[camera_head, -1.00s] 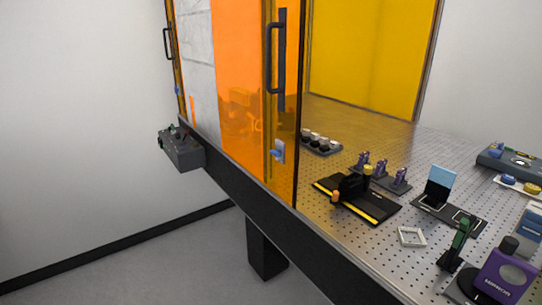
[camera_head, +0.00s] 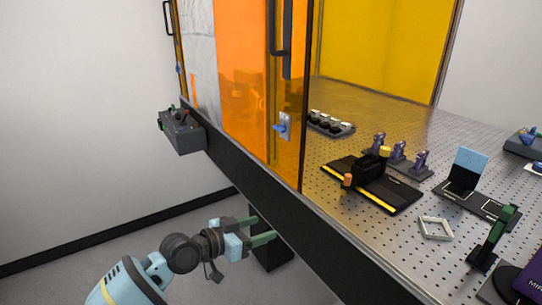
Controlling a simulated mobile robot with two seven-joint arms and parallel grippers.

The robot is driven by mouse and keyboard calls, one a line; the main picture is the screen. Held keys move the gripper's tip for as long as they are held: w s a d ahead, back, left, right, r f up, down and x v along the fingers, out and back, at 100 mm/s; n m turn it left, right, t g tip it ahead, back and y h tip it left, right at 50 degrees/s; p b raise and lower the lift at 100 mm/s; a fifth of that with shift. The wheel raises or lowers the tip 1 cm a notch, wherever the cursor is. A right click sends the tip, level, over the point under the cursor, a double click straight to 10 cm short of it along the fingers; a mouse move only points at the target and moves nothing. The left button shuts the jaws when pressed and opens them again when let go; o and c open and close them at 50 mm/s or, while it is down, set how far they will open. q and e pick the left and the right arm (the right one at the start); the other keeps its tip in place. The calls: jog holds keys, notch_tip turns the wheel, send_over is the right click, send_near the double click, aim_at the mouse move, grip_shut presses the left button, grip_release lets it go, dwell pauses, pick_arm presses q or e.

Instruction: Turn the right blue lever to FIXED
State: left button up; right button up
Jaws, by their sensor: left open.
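A small blue lever (camera_head: 279,128) sits on a pale plate (camera_head: 286,122) low on the orange door panel, near its right edge. It points to the left, roughly level. Another small blue part (camera_head: 179,69) shows at the far left door edge, too small to read. No FIXED marking is legible. My left gripper (camera_head: 262,230) has come in from below, its green fingers apart and empty. It is in front of the table's dark edge, below the lever and well apart from it. My right gripper is not in view.
The orange door (camera_head: 240,75) has a dark vertical handle (camera_head: 280,28). A grey control box (camera_head: 182,131) hangs on the table edge at left. The perforated table (camera_head: 340,232) holds a black and yellow stage (camera_head: 372,186), purple mounts (camera_head: 398,152) and a white frame (camera_head: 435,228).

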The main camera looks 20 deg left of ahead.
pick_arm(q)
jog(key=w+a+r+m+t+h+b, duration=0.1)
jog(key=w+a+r, duration=0.15)
jog(key=r, duration=0.35)
jog(key=w+a+r+b, duration=0.1)
jog(key=w+r, duration=0.2)
jog(key=r, duration=0.3)
jog(key=h, duration=0.1)
send_near(276, 129)
jog(key=shift+m+t, duration=0.3)
jog(key=shift+m, duration=0.1)
jog(key=shift+f+p+x, duration=0.2)
jog(key=shift+p+x, duration=0.15)
jog(key=shift+x, duration=3.85)
jog(key=shift+s+d, duration=0.1)
jog(key=shift+d, duration=0.05)
jog(key=c, duration=1)
